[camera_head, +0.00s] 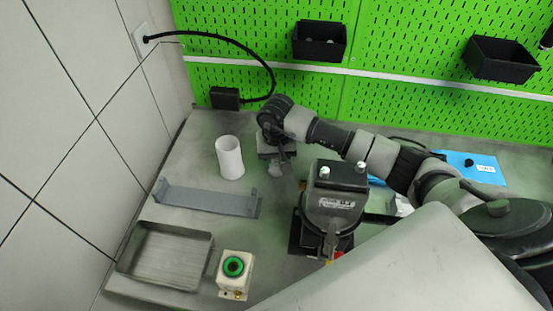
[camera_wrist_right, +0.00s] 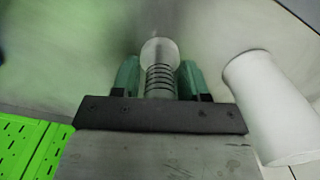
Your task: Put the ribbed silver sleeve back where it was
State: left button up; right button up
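The ribbed silver sleeve (camera_wrist_right: 160,75) stands out between the two green fingers of my right gripper (camera_wrist_right: 158,80) in the right wrist view, with a round pale end and dark ribs. The fingers lie close on both sides of it and appear shut on it. In the head view my right gripper (camera_head: 276,160) points down over the grey bench, right of the white cylinder. The silver sleeve (camera_head: 275,170) shows small and partly hidden beneath it. I cannot tell whether its lower end touches the bench. My left gripper is not in view.
A white cylinder (camera_head: 230,157) stands close by, left of the gripper. A black device (camera_head: 334,200) stands to the right under my arm. A grey bracket (camera_head: 210,199), a metal tray (camera_head: 165,255) and a green-ringed button box (camera_head: 234,268) lie nearer. A green pegboard (camera_head: 390,105) closes the back.

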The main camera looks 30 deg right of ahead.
jog(key=shift+o, duration=0.7)
jog(key=shift+r+p, duration=0.3)
jog(key=shift+p, duration=0.05)
notch_tip(320, 180, up, 10)
jog(key=b, duration=0.4)
jog(key=shift+w+r, duration=0.1)
jog(key=shift+r, duration=0.75)
